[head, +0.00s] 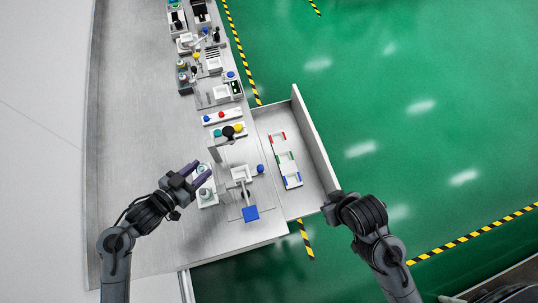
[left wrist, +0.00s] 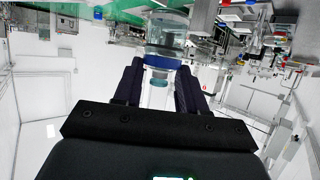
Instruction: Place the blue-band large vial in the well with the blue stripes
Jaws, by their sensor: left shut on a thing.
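The blue-band large vial (left wrist: 165,45) is clear glass with a blue band, seen between my left gripper's dark fingers in the left wrist view. My left gripper (head: 198,173) is shut on it at the white vial rack (head: 208,203) on the bench. I cannot tell whether the vial still touches the rack. Another vial (head: 206,193) stands in the rack beside it. The well with the blue stripes (head: 291,181) is the nearest of three white wells in the open drawer to the right. My right gripper (head: 329,209) is by the drawer's front corner; its fingers are not clear.
The red-striped well (head: 278,140) and green-striped well (head: 286,160) lie farther back in the drawer (head: 312,190). A washer device with a blue square (head: 250,213) stands between rack and drawer. The drawer's raised wall (head: 315,140) borders its right side. Bench left of the rack is clear.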

